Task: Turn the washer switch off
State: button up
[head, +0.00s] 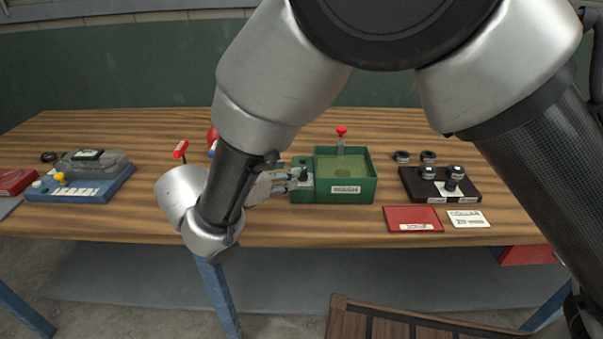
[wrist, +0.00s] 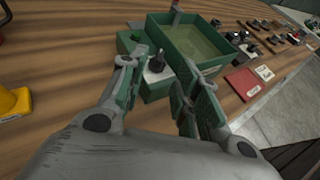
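The washer is a green open box (head: 362,194) with a label on its front and murky liquid inside; it also shows in the wrist view (wrist: 214,57). A small black switch (wrist: 157,61) stands up from a light plate on the green block at the washer's left side. In the head view the switch (head: 303,174) is partly crowded by my fingers. My gripper (wrist: 166,68) is open, its two fingers apart on either side of the switch. I cannot tell whether either finger touches it. The switch's on or off position is not clear.
A red-tipped handle (head: 341,134) rises at the washer's back. A black tray with dark knobs (head: 430,192), a red plate (head: 411,215) and a white card (head: 468,218) lie to the right. A blue device (head: 80,188) sits at the left.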

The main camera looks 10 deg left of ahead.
aim_at(302, 175)
jog(key=x, duration=0.6)
jog(key=shift+f, duration=0.1)
grip_shut()
